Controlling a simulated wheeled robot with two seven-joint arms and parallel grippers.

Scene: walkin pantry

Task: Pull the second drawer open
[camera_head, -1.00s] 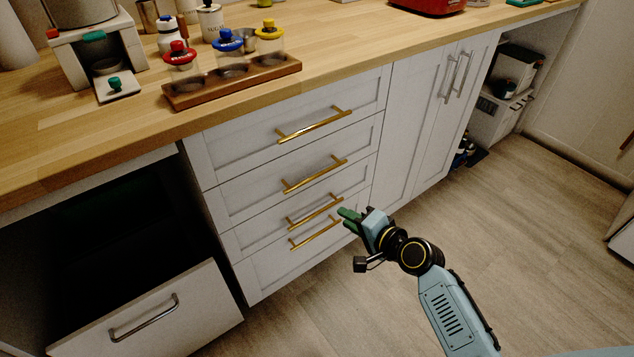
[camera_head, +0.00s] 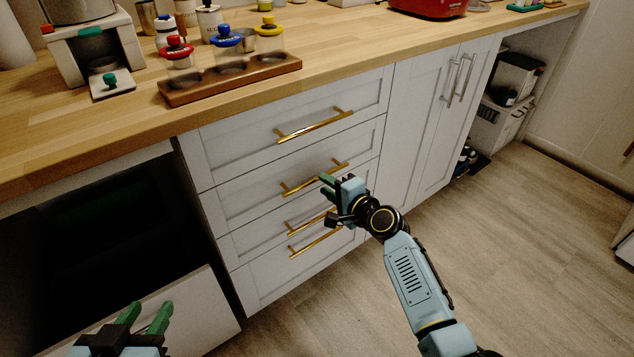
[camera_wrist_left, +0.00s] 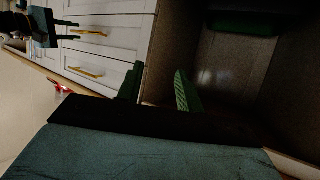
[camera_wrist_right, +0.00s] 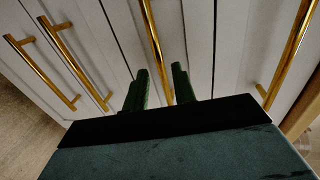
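The second drawer (camera_head: 240,200) from the top is a white panel, shut flush with its stack. Its gold bar handle (camera_head: 297,187) is partly covered by my right gripper (camera_head: 326,180), which is at the handle's right half. In the right wrist view, the right gripper's green fingers (camera_wrist_right: 160,80) stand apart, with the second drawer's handle (camera_wrist_right: 156,40) running between them. I cannot tell whether they touch it. My left gripper (camera_head: 144,314) is low at the bottom left, open and empty, in front of the dark cabinet opening. It also shows in the left wrist view (camera_wrist_left: 158,85).
The top drawer handle (camera_head: 315,125) is above, and the lower handles (camera_head: 312,245) lie close under my right gripper. A lower-left drawer front (camera_head: 190,310) stands out from a dark opening. The wooden counter (camera_head: 340,50) carries a jar rack (camera_head: 230,80). The floor at right is clear.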

